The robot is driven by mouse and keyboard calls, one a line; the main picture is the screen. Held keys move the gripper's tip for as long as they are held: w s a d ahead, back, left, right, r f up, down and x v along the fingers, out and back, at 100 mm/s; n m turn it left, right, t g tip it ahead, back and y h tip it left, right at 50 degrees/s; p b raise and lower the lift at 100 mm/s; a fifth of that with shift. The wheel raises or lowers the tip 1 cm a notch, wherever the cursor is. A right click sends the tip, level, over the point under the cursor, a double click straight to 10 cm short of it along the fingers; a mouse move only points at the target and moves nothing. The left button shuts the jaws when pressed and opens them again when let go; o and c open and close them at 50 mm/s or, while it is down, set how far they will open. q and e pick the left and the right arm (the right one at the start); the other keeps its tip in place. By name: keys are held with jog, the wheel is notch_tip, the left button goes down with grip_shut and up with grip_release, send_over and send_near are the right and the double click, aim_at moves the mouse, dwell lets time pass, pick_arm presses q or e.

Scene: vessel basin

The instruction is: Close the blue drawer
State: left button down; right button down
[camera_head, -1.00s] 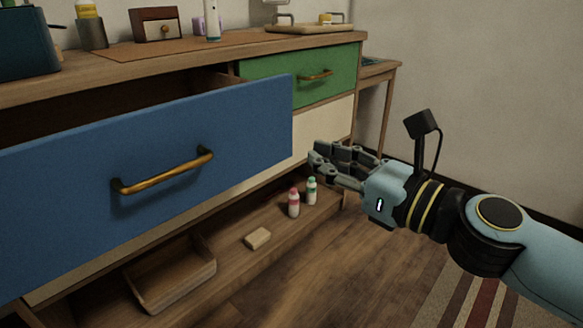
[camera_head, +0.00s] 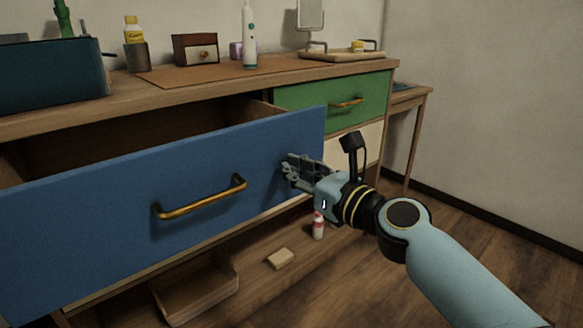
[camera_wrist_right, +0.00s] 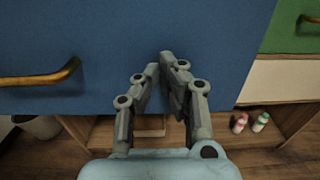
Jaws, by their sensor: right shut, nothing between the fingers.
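The blue drawer (camera_head: 100,210) is pulled far out of the wooden dresser, with its inside showing behind the front panel. Its brass handle (camera_head: 200,197) is on the middle of the front. My right gripper (camera_head: 287,168) is shut and empty, in front of the right end of the blue front. In the right wrist view the fingertips (camera_wrist_right: 165,62) point at the blue front (camera_wrist_right: 120,35), right of the handle (camera_wrist_right: 42,77). I cannot tell whether they touch it. My left gripper is not in view.
A green drawer (camera_head: 335,98) at the right is shut, above a cream front (camera_head: 365,142). Below, a shelf holds a wooden tray (camera_head: 195,290), a small block (camera_head: 280,259) and bottles (camera_head: 318,226). Various items stand on the dresser top.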

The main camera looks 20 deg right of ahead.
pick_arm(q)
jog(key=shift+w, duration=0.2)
pick_arm(e)
jog(key=shift+w+a, duration=0.15)
jog(key=shift+w, duration=0.3)
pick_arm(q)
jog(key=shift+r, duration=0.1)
pick_arm(e)
jog(key=shift+w, duration=0.1)
